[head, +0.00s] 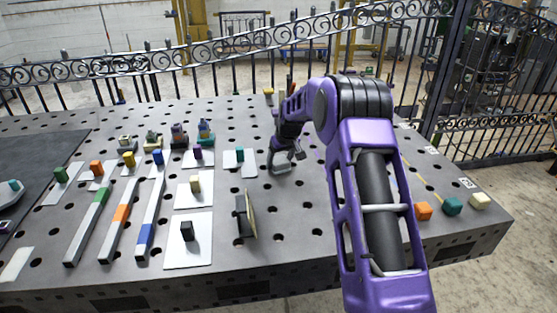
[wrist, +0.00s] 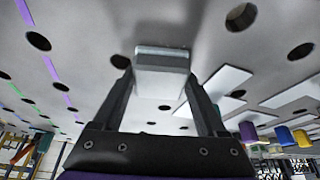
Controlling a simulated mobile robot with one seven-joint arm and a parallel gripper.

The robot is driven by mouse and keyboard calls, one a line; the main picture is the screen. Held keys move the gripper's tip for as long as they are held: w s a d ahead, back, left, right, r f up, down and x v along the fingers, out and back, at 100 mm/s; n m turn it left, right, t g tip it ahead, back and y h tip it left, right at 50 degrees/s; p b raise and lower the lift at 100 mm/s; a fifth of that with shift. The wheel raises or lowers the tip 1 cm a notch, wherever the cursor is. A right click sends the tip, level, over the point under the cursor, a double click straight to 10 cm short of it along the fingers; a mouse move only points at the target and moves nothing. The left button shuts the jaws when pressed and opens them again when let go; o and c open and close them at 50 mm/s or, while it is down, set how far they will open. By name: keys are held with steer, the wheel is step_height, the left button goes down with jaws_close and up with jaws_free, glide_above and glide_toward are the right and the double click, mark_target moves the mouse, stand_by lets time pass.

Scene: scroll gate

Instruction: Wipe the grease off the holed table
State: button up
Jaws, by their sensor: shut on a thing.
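The holed table (head: 290,225) is a grey metal top with rows of round holes. It also fills much of the wrist view (wrist: 70,20). My gripper (head: 282,158) is low over the middle of the table. I cannot clearly make out any grease; my arm hides part of the table.
White cards with small coloured blocks lie left of my gripper, among them a black block (head: 187,231). A dark upright bracket (head: 245,215) stands in front of it. Long coloured-ended bars (head: 120,215) lie at left.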

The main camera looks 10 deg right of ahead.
steer(key=shift+s, duration=0.35)
steer(key=shift+r+p, duration=1.65)
steer(key=shift+r, duration=1.4)
steer(key=shift+w, duration=0.1)
steer(key=shift+r+p, duration=0.95)
steer(key=shift+r, duration=0.6)
